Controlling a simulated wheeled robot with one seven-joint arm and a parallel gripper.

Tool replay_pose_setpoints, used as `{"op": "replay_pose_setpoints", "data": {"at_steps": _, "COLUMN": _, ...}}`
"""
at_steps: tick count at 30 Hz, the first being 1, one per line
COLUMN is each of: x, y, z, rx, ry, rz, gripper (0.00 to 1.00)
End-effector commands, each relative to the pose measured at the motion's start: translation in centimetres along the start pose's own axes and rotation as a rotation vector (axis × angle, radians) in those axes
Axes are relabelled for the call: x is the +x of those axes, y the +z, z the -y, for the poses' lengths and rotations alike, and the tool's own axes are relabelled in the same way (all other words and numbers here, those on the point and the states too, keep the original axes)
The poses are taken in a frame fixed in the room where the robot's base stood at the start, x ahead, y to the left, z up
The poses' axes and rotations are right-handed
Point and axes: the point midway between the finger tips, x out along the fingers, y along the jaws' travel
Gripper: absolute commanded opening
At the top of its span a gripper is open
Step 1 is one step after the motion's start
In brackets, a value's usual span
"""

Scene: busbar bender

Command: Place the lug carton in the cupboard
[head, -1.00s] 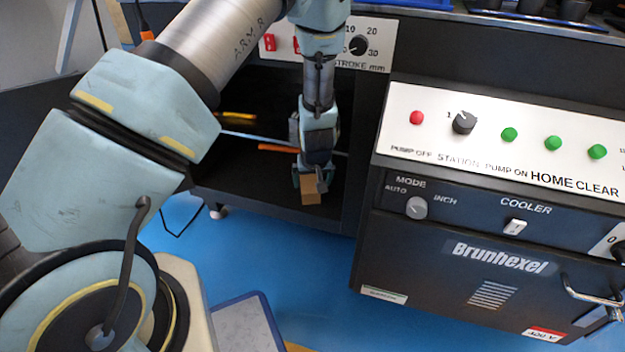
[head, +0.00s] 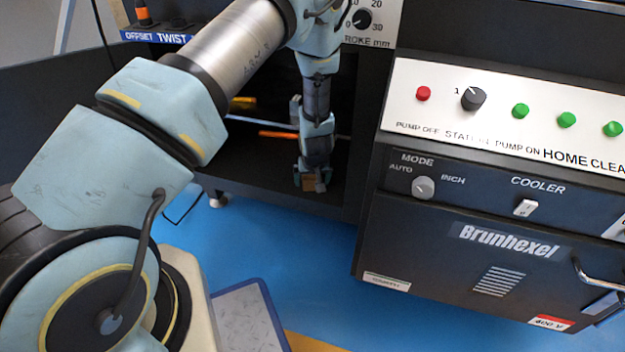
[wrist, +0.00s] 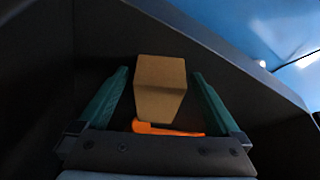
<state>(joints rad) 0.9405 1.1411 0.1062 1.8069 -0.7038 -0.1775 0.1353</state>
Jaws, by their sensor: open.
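The lug carton (head: 308,184) is a small brown box inside the dark open cupboard (head: 255,160), near its right side. In the head view my gripper (head: 313,183) reaches down into the cupboard and partly hides the carton. In the wrist view the carton (wrist: 160,85) stands between the two green fingers of my gripper (wrist: 160,74). The fingers are open, with a dark gap showing on each side of the carton. The carton appears to rest on the cupboard floor, though its underside is hidden.
The cupboard's right wall is close to my gripper. The black Brunhexel cabinet (head: 450,270) stands to the right.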

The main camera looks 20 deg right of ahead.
Motion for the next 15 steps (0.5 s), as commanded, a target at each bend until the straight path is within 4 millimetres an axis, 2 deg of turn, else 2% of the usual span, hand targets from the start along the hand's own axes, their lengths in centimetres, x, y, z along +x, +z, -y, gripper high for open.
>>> {"op": "replay_pose_setpoints", "data": {"at_steps": 2, "x": -0.01, "y": 0.0, "z": 0.0, "rx": 0.0, "ry": 0.0, "rz": 0.0, "gripper": 0.95}}
{"op": "replay_pose_setpoints", "data": {"at_steps": 15, "x": -0.02, "y": 0.01, "z": 0.01, "rx": 0.0, "ry": 0.0, "rz": 0.0, "gripper": 0.46}}
